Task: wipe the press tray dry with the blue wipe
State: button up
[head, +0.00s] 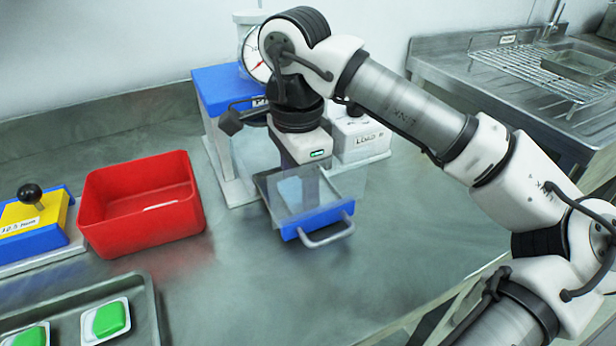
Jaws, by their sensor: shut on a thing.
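The press tray (318,218) is blue with a grey handle at its front, and it sticks out of the press at the middle of the bench. A clear panel stands over it. My gripper (299,176) points down at the tray from above and is shut. Its fingers are mostly hidden by the hand and the clear panel. A pale blue patch below the fingers looks like the blue wipe (297,192), seen dimly through the panel. I cannot tell whether it touches the tray floor.
The press (222,92) with a blue top and a dial stands behind the tray. A white box marked LOAD (358,135) is to its right. A red bin (140,205), a yellow and blue block (35,220) and a grey tray (150,312) with green pieces are left. Bench front-right is clear.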

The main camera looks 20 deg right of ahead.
jog(key=shift+a, duration=0.65)
jog(key=shift+d+f+b, duration=0.1)
jog(key=shift+d+b, duration=0.2)
jog(key=shift+d, duration=1.7)
jog(key=shift+a, duration=2.05)
jog(key=shift+d+b, duration=0.35)
jog(key=shift+d, duration=1.7)
jog(key=shift+a, duration=2.05)
jog(key=shift+d, duration=0.1)
jog(key=shift+d+r+p, duration=0.4)
jog(key=shift+d+r, duration=0.4)
jog(key=shift+d, duration=0.15)
notch_tip(320, 180, up, 16)
jog(key=w+p, duration=0.2)
jog(key=p, duration=1.1)
jog(key=shift+f, duration=0.1)
